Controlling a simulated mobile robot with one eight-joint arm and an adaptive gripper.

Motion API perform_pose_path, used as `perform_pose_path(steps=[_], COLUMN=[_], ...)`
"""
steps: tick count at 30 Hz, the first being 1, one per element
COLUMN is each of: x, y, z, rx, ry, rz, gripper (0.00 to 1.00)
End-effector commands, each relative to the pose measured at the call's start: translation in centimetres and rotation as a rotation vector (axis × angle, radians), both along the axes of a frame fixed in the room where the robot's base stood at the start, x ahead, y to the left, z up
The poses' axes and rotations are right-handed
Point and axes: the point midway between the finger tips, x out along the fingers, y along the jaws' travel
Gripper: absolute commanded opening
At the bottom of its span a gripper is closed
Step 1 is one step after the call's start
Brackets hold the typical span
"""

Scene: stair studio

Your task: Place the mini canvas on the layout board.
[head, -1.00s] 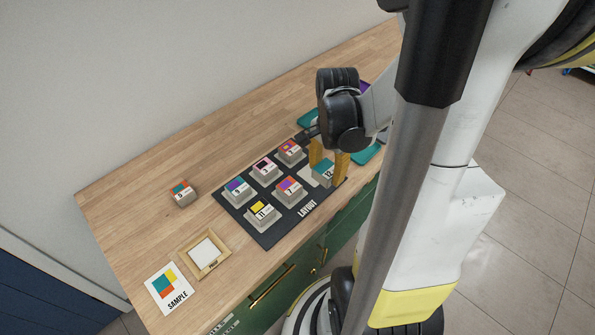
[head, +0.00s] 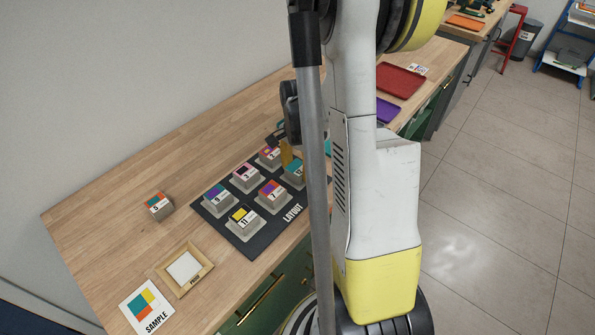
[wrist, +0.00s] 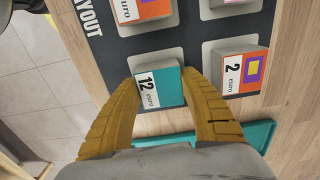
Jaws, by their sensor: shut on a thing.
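My gripper (wrist: 160,82) has its yellow fingers on both sides of a small block with a teal top and a "12 euro" label (wrist: 155,88). It is shut on this block. The block is at a grey pad of the dark layout board (wrist: 192,22); I cannot tell whether its weight rests there. In the head view my column partly hides the gripper (head: 286,153) and the block (head: 294,173). Several other coloured, labelled blocks sit on grey pads of the layout board (head: 272,231).
A loose orange-and-teal block (head: 159,206) stands left of the board. A wooden frame with a white inset (head: 186,269) and a SAMPLE card (head: 143,306) lie at the front left. A teal tray (wrist: 255,136) is close to my gripper. Purple (head: 389,110) and red (head: 401,81) trays lie further right.

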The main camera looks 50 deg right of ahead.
Motion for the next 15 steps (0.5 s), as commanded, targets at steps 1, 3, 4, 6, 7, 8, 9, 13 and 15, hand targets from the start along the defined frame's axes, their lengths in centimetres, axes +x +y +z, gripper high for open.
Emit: perform_pose_path(steps=[1, 3, 4, 6, 7, 8, 9, 13, 15], x=[-0.01, -0.01, -0.01, -0.01, -0.01, -0.01, -0.01, -0.01, -0.01], y=[0.00, 0.00, 0.00, 0.00, 0.00, 0.00, 0.00, 0.00, 0.00], z=[0.09, 0.02, -0.08, -0.36, -0.37, -0.29, -0.26, -0.24, -0.24], rx=[0.000, 0.000, 0.000, 0.000, 0.000, 0.000, 0.000, 0.000, 0.000], ry=[0.000, 0.000, 0.000, 0.000, 0.000, 0.000, 0.000, 0.000, 0.000], rz=[0.000, 0.000, 0.000, 0.000, 0.000, 0.000, 0.000, 0.000, 0.000], gripper=[0.21, 0.21, 0.21, 0.21, 0.52, 0.61, 0.69, 0.69, 0.69])
